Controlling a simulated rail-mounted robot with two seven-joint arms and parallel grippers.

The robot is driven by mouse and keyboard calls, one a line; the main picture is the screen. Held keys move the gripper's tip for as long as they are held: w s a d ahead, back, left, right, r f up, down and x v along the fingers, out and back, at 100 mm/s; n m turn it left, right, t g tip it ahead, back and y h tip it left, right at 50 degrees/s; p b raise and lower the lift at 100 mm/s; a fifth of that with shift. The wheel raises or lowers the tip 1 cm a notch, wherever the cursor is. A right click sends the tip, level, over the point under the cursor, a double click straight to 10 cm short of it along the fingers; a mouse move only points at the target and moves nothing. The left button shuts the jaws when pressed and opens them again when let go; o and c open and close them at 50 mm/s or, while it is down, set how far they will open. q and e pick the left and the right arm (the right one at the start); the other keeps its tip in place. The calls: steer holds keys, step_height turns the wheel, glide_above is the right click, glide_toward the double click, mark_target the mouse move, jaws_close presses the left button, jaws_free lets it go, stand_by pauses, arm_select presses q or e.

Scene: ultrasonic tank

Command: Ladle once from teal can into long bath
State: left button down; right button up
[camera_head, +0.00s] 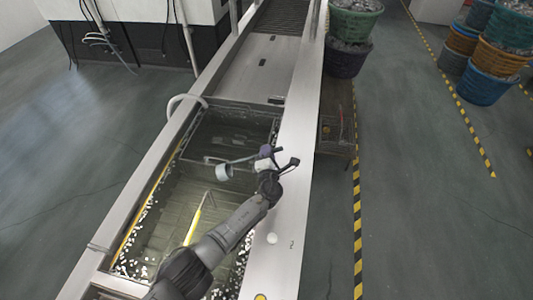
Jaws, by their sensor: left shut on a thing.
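The long bath (133,212) is a metal-rimmed tank of murky liquid running up the middle of the view, with a submerged dark basket. My left gripper (268,168) is over its right rim and is shut on the ladle. The ladle's pale blue-grey cup (223,171) hangs to the left of the gripper, above the bath; its thin handle runs right to the jaws. I cannot tell what the cup holds. My left forearm hides part of the bath. I cannot make out a teal can. My right gripper is not in view.
White bits float along the bath's edges. A yellow rod (197,220) shows in the bath. Green and dark baskets (348,52) stand right of the line, and stacked coloured baskets (487,85) stand farther right. The floor between the striped tapes is clear.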

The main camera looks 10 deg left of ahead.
arm_select(q)
steer(key=a+r+n, duration=0.2)
steer(key=a+r+n+p, duration=0.1)
steer(key=r+n, duration=0.1)
steer(key=a+r+n+p, duration=0.1)
steer(key=a+r+n, duration=0.1)
steer(key=shift+s+a+r, duration=0.35)
steer(key=shift+s, duration=0.05)
steer(key=s+a+r+n+p, duration=0.1)
steer(key=a+r+n+p, duration=0.3)
steer(key=a+r+n, duration=0.3)
steer(key=shift+a+r+p, duration=0.35)
steer(key=shift+a+r, duration=0.35)
steer(key=shift+a, duration=0.25)
steer(key=shift+s, duration=0.1)
